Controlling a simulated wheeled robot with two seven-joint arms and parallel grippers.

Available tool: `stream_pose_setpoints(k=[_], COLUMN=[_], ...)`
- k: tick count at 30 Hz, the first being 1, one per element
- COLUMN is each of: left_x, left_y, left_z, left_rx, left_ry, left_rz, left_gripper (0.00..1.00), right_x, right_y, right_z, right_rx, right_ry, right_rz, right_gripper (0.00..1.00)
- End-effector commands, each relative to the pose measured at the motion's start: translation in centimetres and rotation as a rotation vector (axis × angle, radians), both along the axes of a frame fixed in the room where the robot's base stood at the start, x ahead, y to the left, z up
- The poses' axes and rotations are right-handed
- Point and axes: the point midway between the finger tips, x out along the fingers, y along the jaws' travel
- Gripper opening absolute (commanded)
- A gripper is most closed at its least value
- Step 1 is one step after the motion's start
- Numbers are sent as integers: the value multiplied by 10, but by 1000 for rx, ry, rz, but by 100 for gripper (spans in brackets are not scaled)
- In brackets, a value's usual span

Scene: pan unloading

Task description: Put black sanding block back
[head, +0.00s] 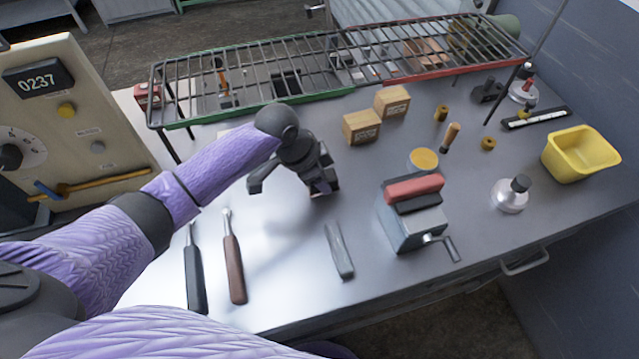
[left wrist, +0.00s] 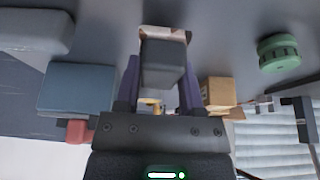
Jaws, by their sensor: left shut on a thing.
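My left gripper (head: 322,185) is above the metal workbench (head: 290,225), left of the crank box. In the left wrist view my left gripper (left wrist: 160,85) has its two purple fingers shut on a dark block (left wrist: 163,62), which looks like the black sanding block, with a pale tan edge at its far end. In the head view the held block is mostly hidden by the gripper. A grey box with a crank (head: 412,228) carries a red block (head: 413,188) and a black strip (head: 418,204) on top. My right gripper is not in view.
A grey bar (head: 339,250) and two handled tools (head: 234,262) lie on the near bench. Two wooden boxes (head: 361,127) stand behind the gripper, before a raised wire rack (head: 280,75). A yellow bin (head: 580,154) and a silver flask (head: 510,196) are at right.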

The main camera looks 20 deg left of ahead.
Motion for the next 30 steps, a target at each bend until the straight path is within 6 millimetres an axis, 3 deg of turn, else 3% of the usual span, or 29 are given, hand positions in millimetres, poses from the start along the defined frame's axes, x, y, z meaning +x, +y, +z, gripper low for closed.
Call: stream_pose_setpoints(k=[2, 11, 12, 17, 25, 30], left_x=[0, 0, 0, 0, 0, -5], left_y=[0, 0, 0, 0, 0, 8], left_z=[-16, -18, -18, -18, -15, 11], left_rx=[-1, 0, 0, -1, 0, 0], left_ry=[3, 0, 0, 1, 1, -1], left_rz=[1, 0, 0, 0, 0, 0], left_gripper=[0, 0, 51, 84, 84, 84], right_x=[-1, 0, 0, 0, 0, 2], right_y=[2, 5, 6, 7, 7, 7], right_z=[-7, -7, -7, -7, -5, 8], right_rx=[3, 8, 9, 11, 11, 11], right_ry=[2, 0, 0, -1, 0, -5], right_rz=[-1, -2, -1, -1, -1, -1], right_gripper=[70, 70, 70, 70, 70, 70])
